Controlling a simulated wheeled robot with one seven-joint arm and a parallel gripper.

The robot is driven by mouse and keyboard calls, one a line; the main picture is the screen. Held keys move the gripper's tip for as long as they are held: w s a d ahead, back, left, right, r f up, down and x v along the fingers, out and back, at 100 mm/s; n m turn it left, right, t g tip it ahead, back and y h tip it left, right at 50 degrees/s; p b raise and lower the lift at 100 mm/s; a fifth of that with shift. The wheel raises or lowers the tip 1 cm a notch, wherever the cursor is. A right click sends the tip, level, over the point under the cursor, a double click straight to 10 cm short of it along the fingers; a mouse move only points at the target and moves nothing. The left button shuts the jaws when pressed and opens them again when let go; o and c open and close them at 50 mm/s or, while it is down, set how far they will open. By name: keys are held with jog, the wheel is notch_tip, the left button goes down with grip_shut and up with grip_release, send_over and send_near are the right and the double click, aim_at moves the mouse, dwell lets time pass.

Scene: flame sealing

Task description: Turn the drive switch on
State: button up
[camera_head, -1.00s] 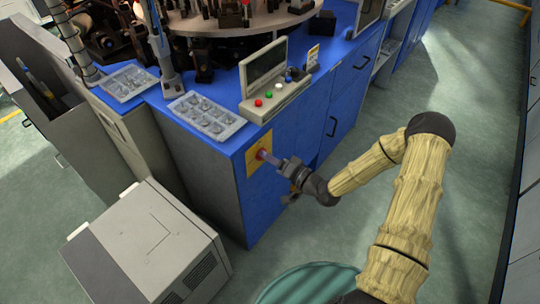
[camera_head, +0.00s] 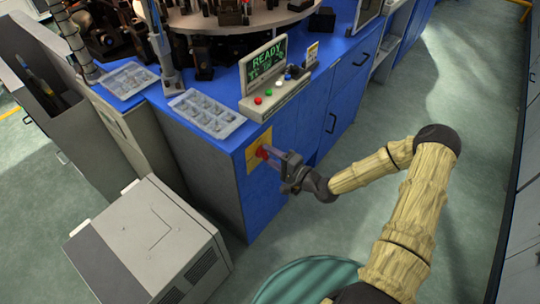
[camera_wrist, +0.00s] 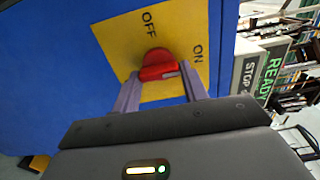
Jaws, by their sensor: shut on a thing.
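The drive switch is a red knob (camera_wrist: 156,62) on a yellow plate (camera_wrist: 115,38) marked OFF and ON in the wrist view. The knob's long grip lies nearly across the picture, with a pale mark at its right end on the ON side. My gripper (camera_wrist: 161,80) is shut on the knob, one finger on each side. In the head view, the knob (camera_head: 262,153) and plate (camera_head: 250,163) are on the blue cabinet's front face, with my gripper (camera_head: 270,155) against the knob.
A control box (camera_head: 274,92) with coloured buttons and a screen (camera_head: 266,61) reading READY in green stands on the blue cabinet (camera_head: 222,190). Clear trays (camera_head: 206,113) lie beside it. A grey box (camera_head: 146,240) stands on the floor at the lower left.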

jog(key=shift+d+f, duration=0.1)
jog(key=o, duration=1)
jog(key=v, duration=1.7)
jog(key=shift+s+d, duration=0.1)
